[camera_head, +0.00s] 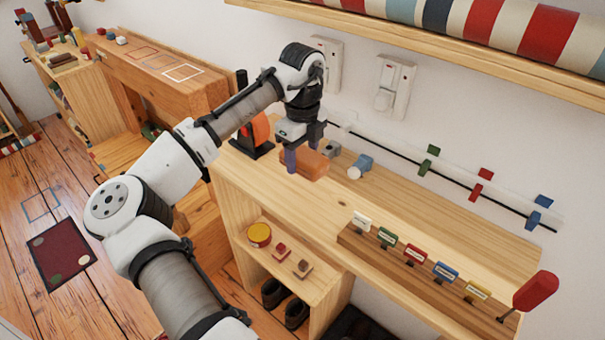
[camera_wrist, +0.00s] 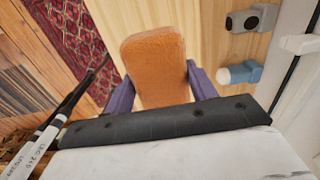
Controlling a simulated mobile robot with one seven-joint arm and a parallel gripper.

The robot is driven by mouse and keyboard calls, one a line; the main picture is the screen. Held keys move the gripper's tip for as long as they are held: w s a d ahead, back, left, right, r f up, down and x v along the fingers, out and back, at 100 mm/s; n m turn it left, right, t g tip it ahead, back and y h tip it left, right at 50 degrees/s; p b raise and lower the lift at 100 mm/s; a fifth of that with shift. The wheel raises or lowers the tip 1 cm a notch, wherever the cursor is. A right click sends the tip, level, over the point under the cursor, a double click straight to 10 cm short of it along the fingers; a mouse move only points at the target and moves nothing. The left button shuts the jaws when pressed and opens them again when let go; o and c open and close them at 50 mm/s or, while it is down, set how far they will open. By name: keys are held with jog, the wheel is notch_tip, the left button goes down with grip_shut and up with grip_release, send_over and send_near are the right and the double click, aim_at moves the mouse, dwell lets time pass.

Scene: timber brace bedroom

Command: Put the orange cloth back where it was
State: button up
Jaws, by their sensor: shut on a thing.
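The orange cloth (camera_head: 314,166) shows as a folded, rounded block over the wooden bench top (camera_head: 400,215). In the wrist view the orange cloth (camera_wrist: 155,62) lies between the two purple fingers of my gripper (camera_wrist: 160,88). My gripper (camera_head: 304,158) points down and is shut on the cloth near the wall side of the bench. I cannot tell whether the cloth touches the bench top. The fingers and the wrist hide part of it.
A black stand with an orange disc (camera_head: 260,130) is left of the cloth. A grey fitting (camera_head: 331,149) and a blue-and-white inhaler-like item (camera_head: 360,167) are close on the right. A labelled rack (camera_head: 420,270) and red-handled tool (camera_head: 535,290) are at the front right. Bench between is clear.

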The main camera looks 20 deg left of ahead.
aim_at(302, 153)
jog(key=shift+f+p, duration=0.4)
jog(key=shift+f, duration=3)
jog(key=shift+f, duration=0.15)
jog(key=o, duration=1)
jog(key=shift+c, duration=0.2)
notch_tip(302, 153, up, 12)
jog(key=shift+r+b, duration=0.15)
jog(key=shift+b, duration=1)
